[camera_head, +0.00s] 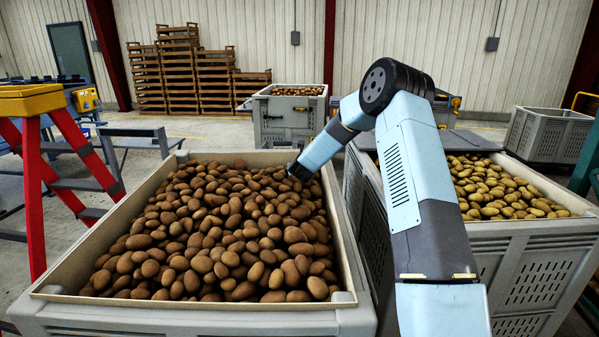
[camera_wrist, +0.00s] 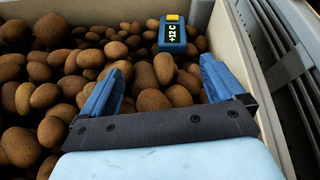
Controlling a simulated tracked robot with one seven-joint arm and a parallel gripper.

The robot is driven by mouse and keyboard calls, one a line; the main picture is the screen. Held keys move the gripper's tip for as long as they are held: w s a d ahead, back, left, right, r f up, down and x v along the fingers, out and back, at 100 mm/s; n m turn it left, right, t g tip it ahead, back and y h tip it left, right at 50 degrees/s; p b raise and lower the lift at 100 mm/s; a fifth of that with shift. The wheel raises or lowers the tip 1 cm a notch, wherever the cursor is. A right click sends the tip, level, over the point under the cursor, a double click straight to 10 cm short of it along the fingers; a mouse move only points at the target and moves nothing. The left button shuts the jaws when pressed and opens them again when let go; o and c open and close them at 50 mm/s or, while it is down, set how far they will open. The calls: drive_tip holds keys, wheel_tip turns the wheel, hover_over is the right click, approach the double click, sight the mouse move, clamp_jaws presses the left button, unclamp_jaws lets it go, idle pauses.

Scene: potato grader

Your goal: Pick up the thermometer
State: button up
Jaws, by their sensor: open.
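The thermometer (camera_wrist: 172,36) is a small blue box with a yellow top and a dark display reading +12 C. In the wrist view it lies on the brown potatoes (camera_wrist: 40,95), near the crate's side wall. My gripper (camera_wrist: 158,82) is open in the wrist view, with its two blue fingers apart and nothing held. The thermometer lies beyond the fingertips, a little right of the middle between them, and apart from them. In the head view my gripper (camera_head: 296,172) is over the right part of the potato crate (camera_head: 200,302); I cannot make out the thermometer there.
A second crate (camera_head: 540,235) of yellowish potatoes stands on the right. A red stepladder (camera_head: 33,200) with a yellow top is on the left. Another potato crate (camera_head: 262,115) and stacked wooden crates (camera_head: 212,80) are behind. The near crate's wall (camera_wrist: 240,55) rises beside my right finger.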

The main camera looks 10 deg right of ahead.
drive_tip(key=f+m, duration=0.1)
drive_tip(key=w+d+f+m+h, duration=0.1)
drive_tip(key=f, duration=0.1)
drive_tip(key=shift+w+d+f, duration=0.1)
drive_tip(key=shift+w, duration=0.05)
drive_tip(key=shift+w+d+f+m, duration=0.1)
drive_tip(key=shift+w+f+m, duration=0.1)
drive_tip(key=shift+m, duration=0.1)
drive_tip(key=x, duration=0.8)
drive_tip(key=shift+x, duration=2.7)
drive_tip(key=shift+s+d+f, duration=0.1)
drive_tip(key=shift+d, duration=0.05)
drive_tip(key=shift+c, duration=0.2)
drive_tip(key=c, duration=1.3)
